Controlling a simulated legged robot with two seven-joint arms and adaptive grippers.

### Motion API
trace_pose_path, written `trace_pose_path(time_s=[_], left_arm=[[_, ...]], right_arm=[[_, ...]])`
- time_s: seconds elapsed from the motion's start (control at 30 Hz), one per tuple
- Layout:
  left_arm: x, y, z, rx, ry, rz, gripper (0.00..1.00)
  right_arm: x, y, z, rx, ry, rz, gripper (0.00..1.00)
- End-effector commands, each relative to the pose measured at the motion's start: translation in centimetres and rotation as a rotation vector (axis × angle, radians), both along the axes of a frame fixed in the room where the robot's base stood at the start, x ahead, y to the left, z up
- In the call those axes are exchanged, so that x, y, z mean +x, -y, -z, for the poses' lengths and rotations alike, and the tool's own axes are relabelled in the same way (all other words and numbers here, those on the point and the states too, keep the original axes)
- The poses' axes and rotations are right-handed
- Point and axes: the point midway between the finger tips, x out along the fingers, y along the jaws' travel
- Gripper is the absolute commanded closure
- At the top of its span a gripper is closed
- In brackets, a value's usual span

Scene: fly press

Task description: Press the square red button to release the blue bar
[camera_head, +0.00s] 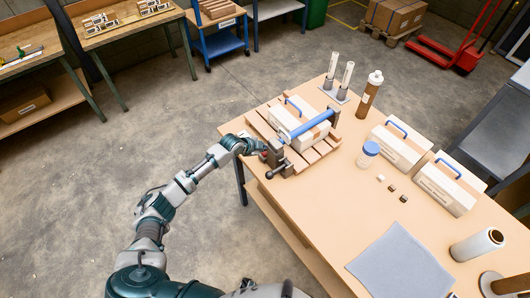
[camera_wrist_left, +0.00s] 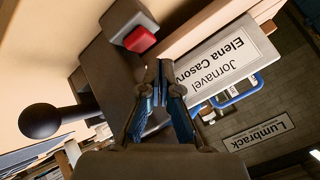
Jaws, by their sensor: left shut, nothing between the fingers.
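The square red button (camera_wrist_left: 140,39) sits on a grey housing in the left wrist view, just above and slightly left of my fingertips there. In the head view the press (camera_head: 277,156) stands at the table's left edge. The blue bar (camera_head: 322,122) runs from the press across a white box (camera_head: 290,116) with a blue handle. My left gripper (camera_head: 262,150) is right at the press, and its fingers (camera_wrist_left: 160,75) are together and empty. A gap shows between fingertips and button; contact is not visible. My right gripper is out of view.
A black ball-ended lever (camera_wrist_left: 42,121) sticks out at the left in the left wrist view. The wooden table (camera_head: 310,205) also holds two white boxes (camera_head: 398,148), a brown bottle (camera_head: 369,95), a blue-lidded jar (camera_head: 368,155) and a grey cloth (camera_head: 400,265). Its front middle is clear.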

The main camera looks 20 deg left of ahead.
Motion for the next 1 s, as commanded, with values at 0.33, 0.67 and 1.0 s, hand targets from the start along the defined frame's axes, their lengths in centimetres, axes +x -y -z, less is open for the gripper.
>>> trace_pose_path(time_s=[0.33,0.67,1.0], left_arm=[[0.1,0.0,-3.9,0.0,0.002,-0.001,1.0],[0.0,0.0,-4.6,0.0,0.001,-0.001,1.0],[0.0,0.0,-4.6,0.0,0.001,-0.001,1.0]], right_arm=[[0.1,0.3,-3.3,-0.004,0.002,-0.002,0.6],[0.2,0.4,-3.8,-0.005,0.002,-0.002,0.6],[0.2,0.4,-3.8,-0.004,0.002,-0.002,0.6]])
